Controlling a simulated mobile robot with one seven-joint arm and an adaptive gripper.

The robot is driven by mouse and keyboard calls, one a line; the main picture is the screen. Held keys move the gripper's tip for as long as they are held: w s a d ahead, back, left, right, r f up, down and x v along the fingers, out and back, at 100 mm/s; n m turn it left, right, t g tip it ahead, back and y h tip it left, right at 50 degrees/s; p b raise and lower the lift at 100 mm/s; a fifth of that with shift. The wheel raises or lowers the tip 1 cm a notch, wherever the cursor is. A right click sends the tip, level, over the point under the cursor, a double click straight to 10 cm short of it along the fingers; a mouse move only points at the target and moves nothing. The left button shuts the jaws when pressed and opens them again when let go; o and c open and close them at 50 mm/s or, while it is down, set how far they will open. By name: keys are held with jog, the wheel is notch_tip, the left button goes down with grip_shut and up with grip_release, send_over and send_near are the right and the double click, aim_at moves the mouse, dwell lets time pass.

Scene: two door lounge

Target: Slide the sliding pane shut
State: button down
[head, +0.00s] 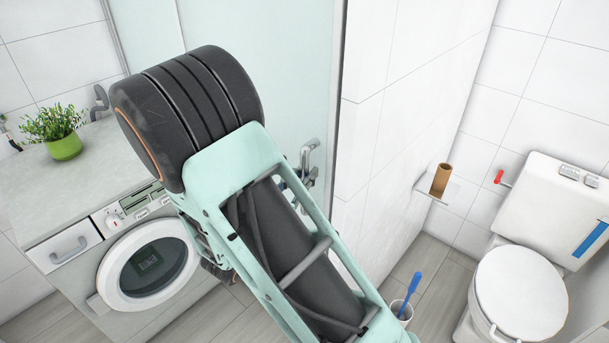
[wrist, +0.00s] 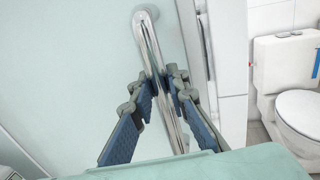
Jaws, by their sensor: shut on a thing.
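The sliding pane (head: 290,60) is a pale green, frosted sheet behind my arm in the head view. It fills the left of the wrist view (wrist: 70,70). Its chrome bar handle (head: 309,152) stands near the pane's right side, close to a dark upright edge strip and the white tiled wall. In the wrist view the handle (wrist: 147,30) runs down between my two blue-padded fingers. My gripper (wrist: 161,84) is shut on this handle. In the head view my arm hides most of the gripper and the lower pane.
A washing machine (head: 148,265) stands under a grey counter (head: 60,190) with a potted plant (head: 63,138) at left. A tiled wall (head: 385,110) is close on the right.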

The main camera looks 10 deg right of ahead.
jog(key=shift+s+d, duration=0.2)
jog(key=shift+s, duration=0.05)
jog(key=c, duration=1.8)
grip_release()
jog(key=shift+c, duration=0.2)
jog(key=v, duration=1.2)
